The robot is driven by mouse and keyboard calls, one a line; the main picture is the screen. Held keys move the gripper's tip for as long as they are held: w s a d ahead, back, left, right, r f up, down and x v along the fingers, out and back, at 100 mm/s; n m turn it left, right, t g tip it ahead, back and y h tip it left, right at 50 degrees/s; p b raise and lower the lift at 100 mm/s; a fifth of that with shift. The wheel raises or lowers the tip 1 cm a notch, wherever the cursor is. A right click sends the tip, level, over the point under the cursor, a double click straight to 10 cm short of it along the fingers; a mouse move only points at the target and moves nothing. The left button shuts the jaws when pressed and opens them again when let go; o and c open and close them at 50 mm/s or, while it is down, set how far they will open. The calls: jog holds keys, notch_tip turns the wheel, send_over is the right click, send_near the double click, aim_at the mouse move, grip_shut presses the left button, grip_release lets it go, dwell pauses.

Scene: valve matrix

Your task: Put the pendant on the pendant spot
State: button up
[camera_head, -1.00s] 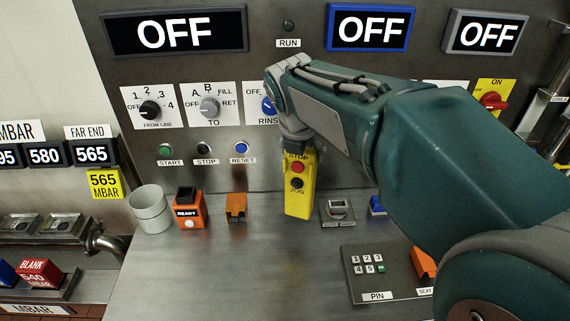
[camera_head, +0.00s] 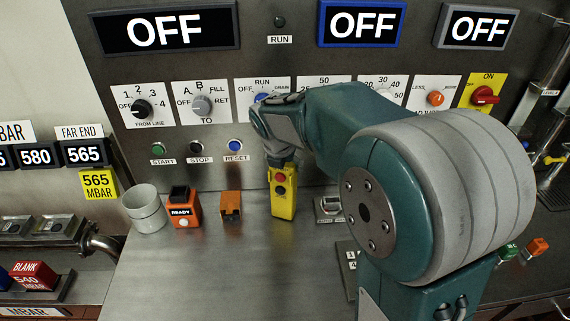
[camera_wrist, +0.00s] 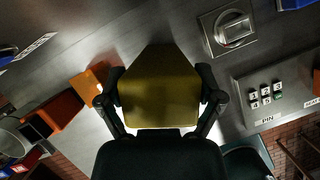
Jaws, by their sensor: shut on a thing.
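The pendant (camera_head: 283,203) is a yellow box with a red and a black button, standing upright in the head view near the back panel. My gripper (camera_head: 279,161) is at its top end, mostly hidden behind my arm's wrist there. In the wrist view the pendant (camera_wrist: 160,92) fills the space between the two dark fingers of my gripper (camera_wrist: 160,76), which are shut on its sides. I cannot tell whether its lower end touches the bench. I cannot make out a marked pendant spot.
Left of the pendant on the steel bench (camera_head: 210,275) are an orange block (camera_head: 230,207), an orange READY box (camera_head: 184,209) and a grey cup (camera_head: 145,211). A switch plate (camera_head: 328,210) is close on its right. A keypad (camera_wrist: 266,95) lies farther right. The bench front is clear.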

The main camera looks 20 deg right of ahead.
jog(key=o, duration=1.1)
jog(key=shift+c, duration=0.2)
jog(key=v, duration=1.2)
jog(key=s+d+f+m+t+y, duration=0.1)
jog(key=s+f+m, duration=0.1)
jog(key=s+m, duration=0.9)
jog(key=s+d+f+m+y, duration=0.1)
jog(key=s+f+m, duration=0.2)
jog(key=s+m, duration=0.8)
jog(key=shift+f+m+t+y, duration=0.15)
jog(key=shift+m+t+y, duration=0.2)
jog(key=shift+m, duration=3.25)
